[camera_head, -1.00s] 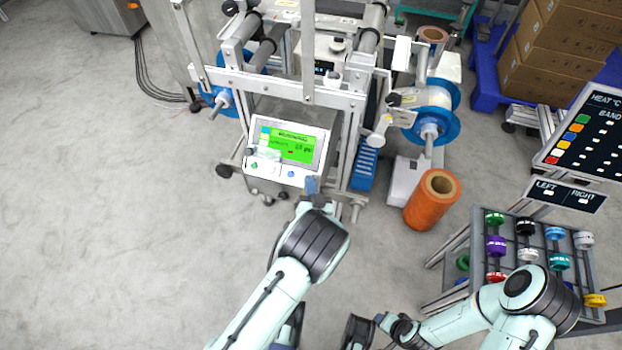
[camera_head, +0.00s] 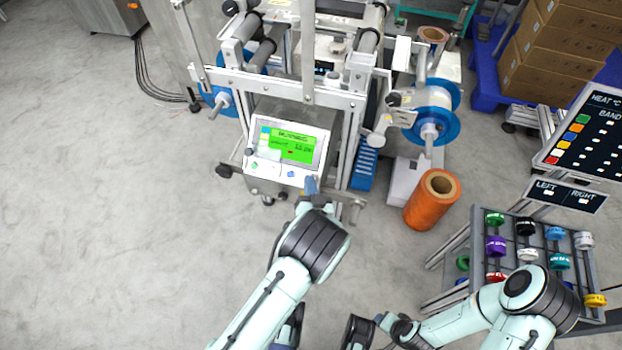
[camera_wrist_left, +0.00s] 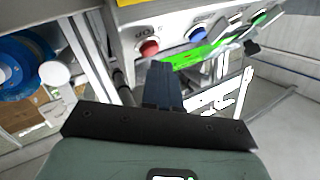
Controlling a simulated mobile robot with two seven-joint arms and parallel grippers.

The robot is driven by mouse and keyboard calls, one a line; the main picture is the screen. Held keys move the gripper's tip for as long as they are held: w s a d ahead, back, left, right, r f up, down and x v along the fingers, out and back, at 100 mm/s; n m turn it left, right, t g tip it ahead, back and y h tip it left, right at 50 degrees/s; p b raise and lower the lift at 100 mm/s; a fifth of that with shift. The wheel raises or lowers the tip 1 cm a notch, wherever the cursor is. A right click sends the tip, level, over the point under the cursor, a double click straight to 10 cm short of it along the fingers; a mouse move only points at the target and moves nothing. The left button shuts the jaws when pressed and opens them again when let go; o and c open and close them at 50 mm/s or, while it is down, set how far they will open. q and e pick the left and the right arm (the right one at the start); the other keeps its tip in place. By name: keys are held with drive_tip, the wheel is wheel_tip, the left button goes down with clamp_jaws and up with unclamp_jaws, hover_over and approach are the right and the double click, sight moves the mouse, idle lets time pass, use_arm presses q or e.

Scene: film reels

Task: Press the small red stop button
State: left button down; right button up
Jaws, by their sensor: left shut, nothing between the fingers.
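The red stop button (camera_wrist_left: 149,48) is a round button on the machine's pale control panel (camera_wrist_left: 170,28) in the left wrist view. It sits beside a blue button (camera_wrist_left: 196,33) and a green button (camera_wrist_left: 260,18). My left gripper (camera_wrist_left: 162,84) is shut and empty, its blue-grey fingertips close below the red button in that picture. I cannot tell contact; a gap shows in the picture. In the head view the left gripper (camera_head: 311,185) is at the panel's lower right corner and hides the red button.
The machine's green screen (camera_head: 291,146) is above the buttons. A metal frame post (camera_head: 351,140) stands right of the panel. An orange roll (camera_head: 431,202) stands on the floor, and a rack of coloured reels (camera_head: 520,245) is at right. The floor at left is clear.

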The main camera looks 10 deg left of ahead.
idle(0.4)
use_arm(q)
drive_tip(key=shift+w+f+b, duration=0.3)
drive_tip(key=shift+w+f, duration=0.05)
drive_tip(key=shift+s+r, duration=0.1)
drive_tip(key=shift+s+r+p, duration=0.25)
drive_tip(key=shift+p, duration=0.2)
drive_tip(key=s+r+p, duration=0.4)
drive_tip(key=shift+s+r+p, duration=0.15)
drive_tip(key=shift+p, duration=0.15)
idle(0.4)
drive_tip(key=shift+a, duration=0.1)
idle(0.6)
